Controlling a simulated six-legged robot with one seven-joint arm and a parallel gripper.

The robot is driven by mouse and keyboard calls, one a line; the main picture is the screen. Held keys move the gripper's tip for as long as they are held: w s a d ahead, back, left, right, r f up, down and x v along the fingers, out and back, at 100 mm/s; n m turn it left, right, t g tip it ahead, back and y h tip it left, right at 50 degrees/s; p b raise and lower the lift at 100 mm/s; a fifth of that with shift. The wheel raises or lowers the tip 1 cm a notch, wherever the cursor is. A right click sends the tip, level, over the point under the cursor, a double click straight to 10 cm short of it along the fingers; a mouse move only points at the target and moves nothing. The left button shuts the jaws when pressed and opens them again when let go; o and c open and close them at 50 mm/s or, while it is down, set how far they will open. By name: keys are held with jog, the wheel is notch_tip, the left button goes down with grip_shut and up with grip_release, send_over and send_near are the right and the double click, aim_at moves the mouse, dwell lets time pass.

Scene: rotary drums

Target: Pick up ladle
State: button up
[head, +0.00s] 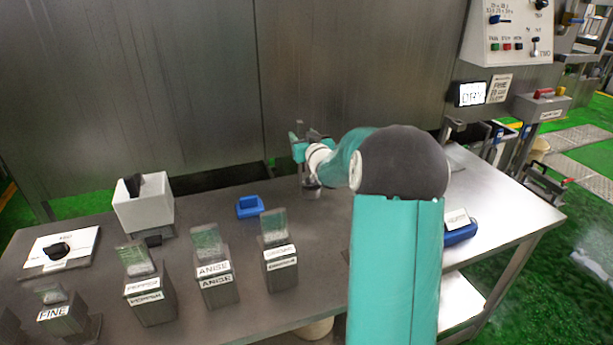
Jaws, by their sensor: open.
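My gripper (306,142) is at the far side of the metal table, past the middle, at the end of my teal arm. It is small in the head view, and its fingers are partly hidden by my own wrist. A small shiny metal cup-like piece (311,190) shows just below the gripper and looks like part of the ladle. A thin upright piece beside it may be its handle. I cannot tell whether the gripper touches it. My arm covers much of the table to the right.
Labelled metal containers, including ANISE (218,285) and FINE (62,312), line the near edge of the table (190,222). A blue device (461,231) sits right. Metal walls rise behind.

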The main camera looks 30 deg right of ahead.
jog(key=x, duration=0.5)
jog(key=shift+w+r, duration=0.2)
grip_shut()
